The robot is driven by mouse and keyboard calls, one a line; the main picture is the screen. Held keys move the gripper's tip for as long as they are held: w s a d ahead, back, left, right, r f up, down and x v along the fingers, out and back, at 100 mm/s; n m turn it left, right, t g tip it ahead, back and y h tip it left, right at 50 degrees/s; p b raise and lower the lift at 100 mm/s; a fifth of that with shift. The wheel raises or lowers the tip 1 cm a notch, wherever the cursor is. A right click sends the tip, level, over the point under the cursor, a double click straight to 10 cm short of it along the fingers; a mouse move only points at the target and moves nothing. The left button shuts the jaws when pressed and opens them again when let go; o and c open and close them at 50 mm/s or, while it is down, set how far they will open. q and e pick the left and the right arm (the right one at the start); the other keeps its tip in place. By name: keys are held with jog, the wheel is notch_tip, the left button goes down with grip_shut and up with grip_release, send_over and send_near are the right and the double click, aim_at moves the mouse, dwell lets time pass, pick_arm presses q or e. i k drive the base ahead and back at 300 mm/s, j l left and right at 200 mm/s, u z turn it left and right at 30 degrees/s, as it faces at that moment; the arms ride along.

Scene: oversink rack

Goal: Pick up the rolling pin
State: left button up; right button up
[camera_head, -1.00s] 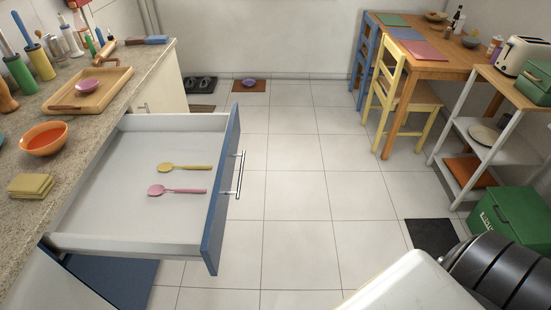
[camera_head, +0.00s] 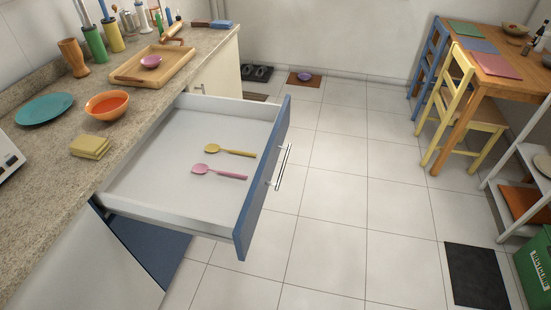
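A wooden rolling pin (camera_head: 173,31) appears to lie on the far part of the counter (camera_head: 55,205), just behind the wooden tray (camera_head: 180,72). It is small in the head view, and its far end is close to the items by the wall. Neither of my grippers is in view, so whether they are open or shut is hidden.
An open drawer (camera_head: 165,195) with a yellow spoon (camera_head: 230,150) and a pink spoon (camera_head: 220,172) juts out over the floor. An orange bowl (camera_head: 107,106), teal plate (camera_head: 45,109) and yellow sponges (camera_head: 90,146) are on the counter. The tiled floor right of the drawer is clear.

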aim_at(170, 32)
jog(key=i+l, duration=0.15)
jog(key=l, duration=0.15)
jog(key=i+l+z, duration=0.1)
jog(key=i+l, duration=0.35)
jog(key=i+l+z, duration=0.15)
jog(key=i+l, duration=0.2)
jog(key=i, duration=0.15)
jog(key=i+l+z, duration=0.1)
jog(key=i+l, duration=0.25)
jog(key=i, duration=0.15)
jog(key=i+l+z, duration=0.15)
jog(key=i+l, duration=0.15)
jog(key=i, duration=0.2)
jog(key=i+j+u, duration=0.1)
jog(key=i+u, duration=0.15)
jog(key=i, duration=0.3)
jog(key=i+u, duration=0.25)
jog(key=i, duration=0.35)
jog(key=i+l+u, duration=0.25)
jog(key=i, duration=0.3)
jog(key=i+l+u, duration=0.25)
jog(key=i, duration=0.3)
jog(key=i+u, duration=0.95)
jog(key=i+l+u, duration=0.3)
jog(key=u, duration=0.15)
jog(key=i+l+u, duration=0.45)
jog(key=k+j, duration=0.05)
